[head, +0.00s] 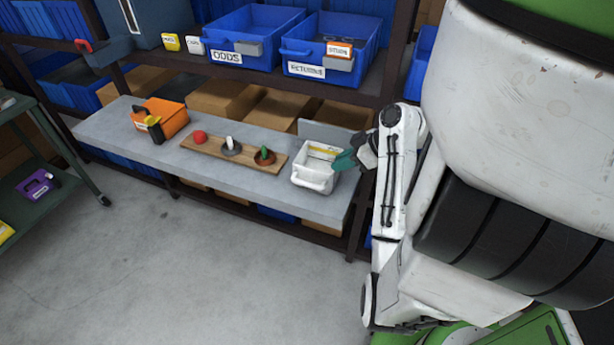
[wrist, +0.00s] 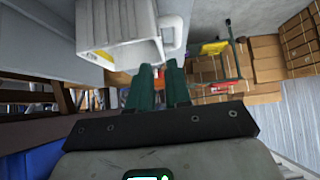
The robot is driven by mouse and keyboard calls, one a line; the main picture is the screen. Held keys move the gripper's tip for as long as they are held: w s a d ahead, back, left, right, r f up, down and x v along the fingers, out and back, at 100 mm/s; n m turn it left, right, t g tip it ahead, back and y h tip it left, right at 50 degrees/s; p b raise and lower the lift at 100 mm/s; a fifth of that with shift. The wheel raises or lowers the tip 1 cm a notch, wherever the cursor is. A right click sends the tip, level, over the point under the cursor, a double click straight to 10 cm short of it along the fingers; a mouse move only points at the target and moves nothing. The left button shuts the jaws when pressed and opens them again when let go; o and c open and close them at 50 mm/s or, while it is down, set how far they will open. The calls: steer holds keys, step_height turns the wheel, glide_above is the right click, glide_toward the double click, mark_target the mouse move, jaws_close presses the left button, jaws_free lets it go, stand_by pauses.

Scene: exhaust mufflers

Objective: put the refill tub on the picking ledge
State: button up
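The refill tub, which I take to be the white tub (head: 314,179) with a front handle, stands upright at the right end of the grey ledge (head: 225,165). In the wrist view the tub (wrist: 116,25) fills the upper middle, with its handle on the right and a yellow-and-white label at its lower edge. My gripper (head: 345,160) is at the tub's right side, its teal fingers close to the rim. In the wrist view my gripper (wrist: 159,68) shows a narrow gap between its fingers. Whether the fingertips pinch the tub's edge cannot be made out.
A wooden board (head: 218,154) with red, grey and brown items lies left of the tub. An orange bin (head: 165,117) stands farther left. Blue bins (head: 330,52) fill the shelf above. Cardboard boxes (head: 270,113) stand behind the ledge. Floor in front is clear.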

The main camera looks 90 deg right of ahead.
mark_target(315, 172)
steer(key=shift+p+x, duration=0.75)
steer(key=shift+x, duration=4.4)
steer(key=shift+w+d+r, duration=0.1)
steer(key=shift+r, duration=0.05)
jaws_close()
